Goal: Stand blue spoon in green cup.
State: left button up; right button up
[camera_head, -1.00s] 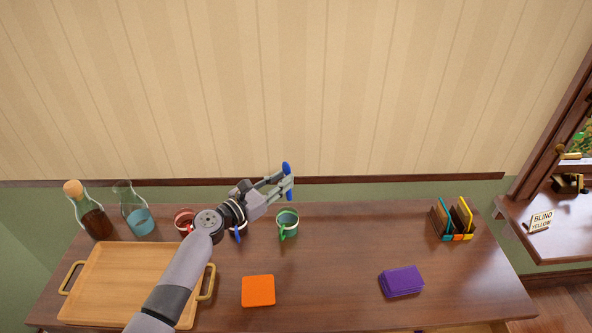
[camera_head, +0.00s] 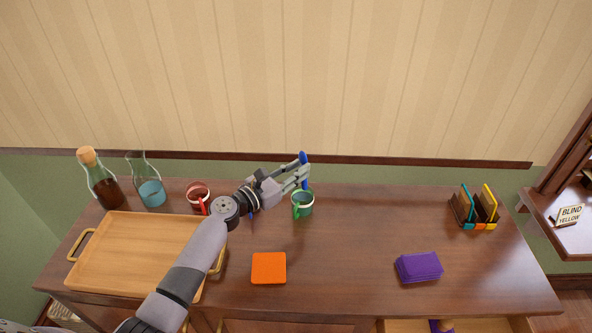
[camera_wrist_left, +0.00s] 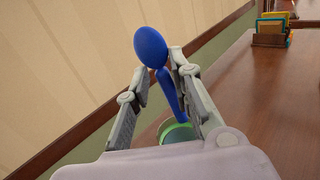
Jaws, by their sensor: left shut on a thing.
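My left gripper (camera_head: 298,175) is shut on the blue spoon (camera_head: 303,158) and holds it upright, bowl end up. In the left wrist view the spoon (camera_wrist_left: 152,48) stands between the fingers (camera_wrist_left: 160,80), its handle pointing down toward the green cup (camera_wrist_left: 176,133). In the head view the green cup (camera_head: 303,205) stands on the table just below the gripper, with its handle toward the front. The spoon's lower end overlaps the cup's opening in the wrist view; I cannot tell whether it is inside the rim. My right gripper is not in view.
A red cup (camera_head: 198,192) stands to the left, behind the wooden tray (camera_head: 135,250). A corked bottle (camera_head: 100,182) and a carafe (camera_head: 150,190) are at the back left. An orange square (camera_head: 268,268), a purple stack (camera_head: 419,267) and an upright holder (camera_head: 476,208) also occupy the table (camera_head: 350,250).

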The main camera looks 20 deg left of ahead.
pick_arm(q)
jog(key=shift+f+b, duration=1.4)
jog(key=shift+f, duration=0.55)
notch_tip(320, 180, down, 3)
jog(key=shift+r+b, duration=0.1)
jog(key=shift+b, duration=1.15)
jog(key=o, duration=1)
